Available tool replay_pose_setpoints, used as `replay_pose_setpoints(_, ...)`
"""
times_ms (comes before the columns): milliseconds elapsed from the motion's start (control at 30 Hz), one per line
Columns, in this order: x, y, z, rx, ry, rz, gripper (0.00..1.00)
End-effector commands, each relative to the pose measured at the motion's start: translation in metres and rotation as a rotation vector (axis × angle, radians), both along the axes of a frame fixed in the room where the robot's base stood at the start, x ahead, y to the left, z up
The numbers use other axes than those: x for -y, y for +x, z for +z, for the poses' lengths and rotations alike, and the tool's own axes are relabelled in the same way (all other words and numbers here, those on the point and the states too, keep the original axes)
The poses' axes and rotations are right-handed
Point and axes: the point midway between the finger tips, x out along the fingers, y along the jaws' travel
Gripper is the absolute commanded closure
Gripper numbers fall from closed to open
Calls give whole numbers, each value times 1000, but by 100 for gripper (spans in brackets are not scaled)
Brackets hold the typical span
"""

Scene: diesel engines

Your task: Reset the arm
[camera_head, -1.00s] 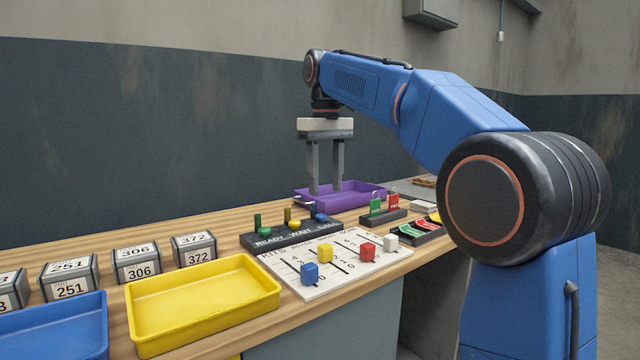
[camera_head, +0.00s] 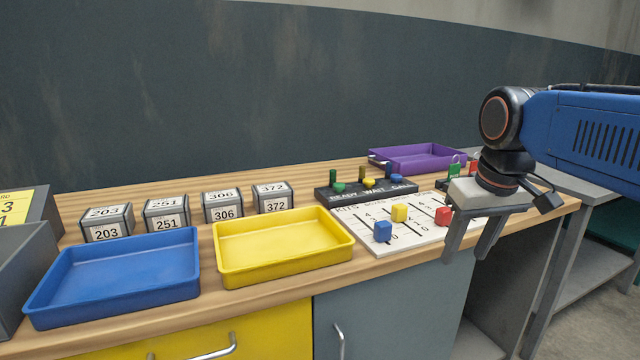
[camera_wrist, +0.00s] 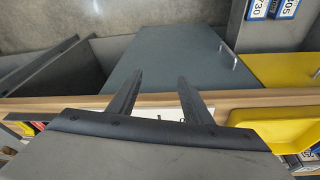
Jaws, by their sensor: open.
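My gripper (camera_head: 468,256) is open and empty, with its two fingers apart and pointing down. In the head view it hangs at the front right of the workbench (camera_head: 290,292), in front of the white board (camera_head: 412,238) with coloured cubes. My arm reaches in from the right edge of that view. In the wrist view my gripper (camera_wrist: 158,84) shows both fingers spread, with the bench's front edge and the grey cabinet door (camera_wrist: 180,60) beyond them.
A yellow tray (camera_head: 283,272) and a blue tray (camera_head: 115,302) stand along the bench front. Several numbered blocks (camera_head: 222,207) line up behind them. A purple tray (camera_head: 420,170) and a black rack (camera_head: 365,190) stand farther back. A grey table (camera_head: 590,185) is at right.

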Motion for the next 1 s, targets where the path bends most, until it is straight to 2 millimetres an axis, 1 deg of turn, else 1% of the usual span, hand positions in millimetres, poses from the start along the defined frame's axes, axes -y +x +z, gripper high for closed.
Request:
replay_pose_setpoints(33, 3, -16, -15, 13, 2, -13, 55)
replay_pose_setpoints(167, 9, -49, -53, 52, 11, -49, 55)
replay_pose_setpoints(300, 15, -82, -98, 92, 19, -85, 55)
replay_pose_setpoints(400, 18, -102, -126, 116, 25, -108, 55)
replay_pose_setpoints(500, 19, -116, -148, 136, 29, -124, 55)
replay_pose_setpoints(600, 20, -124, -161, 147, 31, -135, 55)
replay_pose_setpoints(700, 21, -127, -167, 153, 33, -139, 55)
replay_pose_setpoints(1000, 21, -128, -168, 153, 33, -139, 55)
